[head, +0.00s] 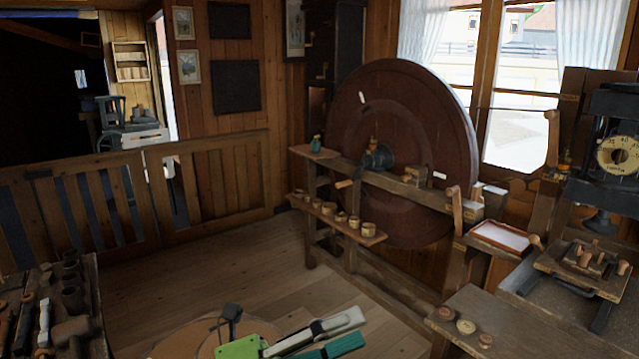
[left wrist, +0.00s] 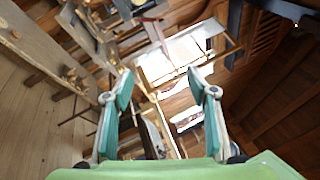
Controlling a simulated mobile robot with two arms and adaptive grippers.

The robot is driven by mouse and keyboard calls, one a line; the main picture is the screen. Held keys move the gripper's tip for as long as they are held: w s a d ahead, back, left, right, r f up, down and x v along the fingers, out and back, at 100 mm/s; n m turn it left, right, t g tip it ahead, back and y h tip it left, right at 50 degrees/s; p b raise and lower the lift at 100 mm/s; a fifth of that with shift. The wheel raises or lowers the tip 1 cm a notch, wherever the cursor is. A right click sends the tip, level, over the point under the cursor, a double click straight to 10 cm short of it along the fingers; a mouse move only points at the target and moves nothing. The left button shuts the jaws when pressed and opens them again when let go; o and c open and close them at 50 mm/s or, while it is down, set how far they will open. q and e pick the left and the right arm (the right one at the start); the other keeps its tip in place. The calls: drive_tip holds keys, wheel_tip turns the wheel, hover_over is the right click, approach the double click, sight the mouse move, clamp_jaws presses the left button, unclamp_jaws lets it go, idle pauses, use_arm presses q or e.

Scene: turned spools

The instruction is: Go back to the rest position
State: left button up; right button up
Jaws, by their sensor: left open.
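My left gripper (head: 361,330) is low in the middle of the head view, with a green body, pale grey links and teal pads. It is held in the air in front of the wooden floor and points right. In the left wrist view the two fingers (left wrist: 160,82) stand wide apart with nothing between them. The gripper is open and empty. My right gripper is in neither view.
A lathe bench (head: 400,183) with a big wooden wheel (head: 400,100) stands beyond; small turned pieces sit on its lower shelf (head: 330,217). A side table (head: 500,325) is at lower right, a tool-laden bench (head: 90,300) at left. The floor (head: 200,280) between is clear.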

use_arm(q)
drive_tip(key=w+a+f+n+t+y, duration=0.1)
drive_tip(key=w+a+n+t+y, duration=0.3)
drive_tip(key=a+n+t+y, duration=0.55)
drive_tip(key=w+a+n+t+y, duration=0.4)
drive_tip(key=a+n+t, duration=0.15)
drive_tip(key=n, duration=0.75)
drive_tip(key=s+a+f+n+g+y, duration=0.25)
drive_tip(key=a+f+n, duration=0.2)
drive_tip(key=f, duration=0.35)
drive_tip(key=s+a+f+n+g+y, duration=0.1)
drive_tip(key=a+f+n+g+y, duration=0.35)
drive_tip(key=f, duration=0.35)
drive_tip(key=s+f+n+g+h, duration=0.15)
drive_tip(key=s+f+g, duration=0.35)
drive_tip(key=s+f, duration=0.55)
drive_tip(key=s+f+n+g, duration=0.2)
drive_tip(key=s+f+g, duration=0.4)
drive_tip(key=s, duration=0.7)
wheel_tip(320, 180, down, 26)
drive_tip(key=s, duration=0.2)
drive_tip(key=s+a+f+g, duration=0.2)
drive_tip(key=s+a+f, duration=0.1)
drive_tip(key=s+f, duration=1.4)
drive_tip(key=shift+f+m+y, duration=0.3)
drive_tip(key=shift+f+m, duration=0.1)
